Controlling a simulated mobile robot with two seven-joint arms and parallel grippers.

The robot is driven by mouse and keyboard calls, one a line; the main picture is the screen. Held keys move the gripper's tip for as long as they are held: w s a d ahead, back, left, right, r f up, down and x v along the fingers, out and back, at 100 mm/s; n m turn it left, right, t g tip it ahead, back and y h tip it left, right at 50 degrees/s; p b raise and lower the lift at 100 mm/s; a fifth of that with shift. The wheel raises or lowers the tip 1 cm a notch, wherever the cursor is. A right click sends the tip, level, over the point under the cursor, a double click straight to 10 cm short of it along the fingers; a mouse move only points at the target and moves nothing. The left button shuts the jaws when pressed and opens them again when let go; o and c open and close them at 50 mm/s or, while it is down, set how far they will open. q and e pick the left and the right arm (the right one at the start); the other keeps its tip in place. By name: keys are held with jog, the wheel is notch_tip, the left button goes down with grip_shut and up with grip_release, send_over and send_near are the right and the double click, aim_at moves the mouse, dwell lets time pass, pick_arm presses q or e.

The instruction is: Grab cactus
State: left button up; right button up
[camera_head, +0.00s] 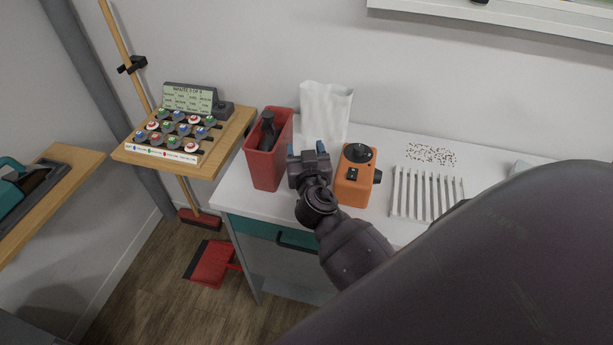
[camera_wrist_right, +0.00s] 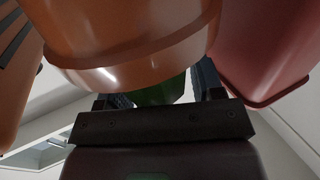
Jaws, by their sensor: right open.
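My right gripper (camera_head: 307,150) is over the white table, between the red bin and the orange device, with its blue-padded fingers apart. In the right wrist view, a terracotta-coloured pot (camera_wrist_right: 135,45) fills the top middle. A green part, apparently the cactus (camera_wrist_right: 160,92), shows below the pot's rim, between the two open fingers (camera_wrist_right: 165,97). In the head view the cactus and pot are hidden behind my right gripper. My left gripper is not in view.
The red bin (camera_head: 262,165) with a dark object inside stands close on the left. The orange device (camera_head: 355,185) is close on the right. A white paper bag (camera_head: 326,108) stands behind. A white slatted rack (camera_head: 425,195) lies further right. A wooden shelf (camera_head: 235,135) holds a button panel.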

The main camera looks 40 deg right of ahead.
jog(key=c, duration=0.7)
grip_shut()
